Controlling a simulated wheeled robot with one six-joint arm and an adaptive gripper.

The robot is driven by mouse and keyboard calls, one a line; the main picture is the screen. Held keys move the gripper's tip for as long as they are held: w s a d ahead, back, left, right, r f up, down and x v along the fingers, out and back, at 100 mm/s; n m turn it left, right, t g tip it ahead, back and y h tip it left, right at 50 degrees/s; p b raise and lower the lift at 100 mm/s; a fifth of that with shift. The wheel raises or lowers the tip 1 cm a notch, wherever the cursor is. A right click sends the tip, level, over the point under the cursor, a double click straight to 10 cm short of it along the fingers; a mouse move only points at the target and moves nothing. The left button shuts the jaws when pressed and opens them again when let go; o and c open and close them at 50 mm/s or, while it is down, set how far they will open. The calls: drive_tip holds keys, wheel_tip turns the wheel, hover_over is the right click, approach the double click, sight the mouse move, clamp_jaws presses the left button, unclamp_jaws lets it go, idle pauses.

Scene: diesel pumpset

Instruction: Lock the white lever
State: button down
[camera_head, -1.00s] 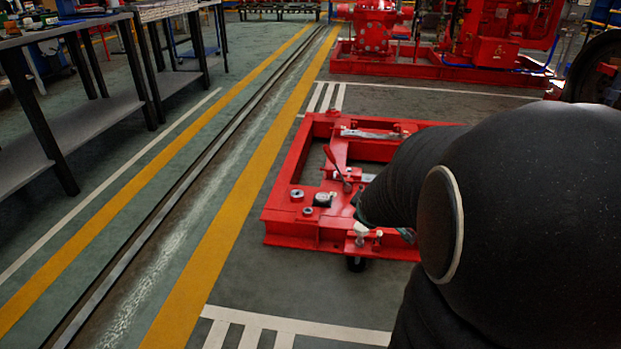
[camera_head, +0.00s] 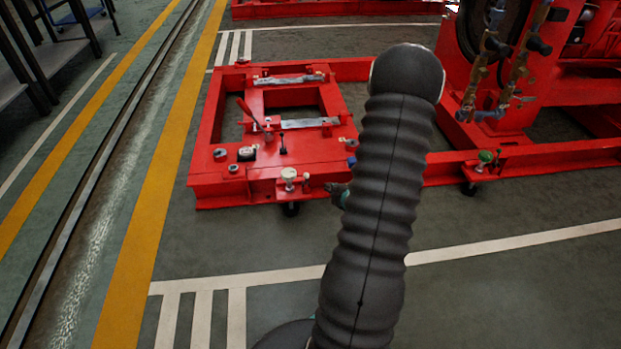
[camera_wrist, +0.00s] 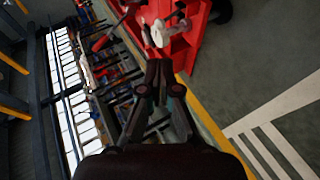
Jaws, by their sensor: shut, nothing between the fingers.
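The white lever (camera_head: 289,177) stands at the front edge of the red pumpset frame (camera_head: 218,192), above a caster. It also shows near the top of the wrist view (camera_wrist: 160,34), just beyond the fingertips. My gripper (camera_head: 336,190) is just right of the lever in the head view, partly hidden behind my arm. In the wrist view my gripper (camera_wrist: 160,70) is shut and empty, with its tips pointing towards the lever. The tips look apart from the lever, but the exact gap cannot be told.
A red-handled lever (camera_head: 250,115) and a small black lever (camera_head: 283,145) stand on the frame behind. A green knob (camera_head: 486,157) sits on the frame to the right. Large red machinery (camera_head: 560,60) stands at the back right. The floor in front is clear.

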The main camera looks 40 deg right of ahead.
sight(307, 176)
drive_tip(key=shift+w, duration=0.1)
drive_tip(key=b+x, duration=0.1)
drive_tip(key=x, duration=1.3)
drive_tip(key=shift+r, duration=0.1)
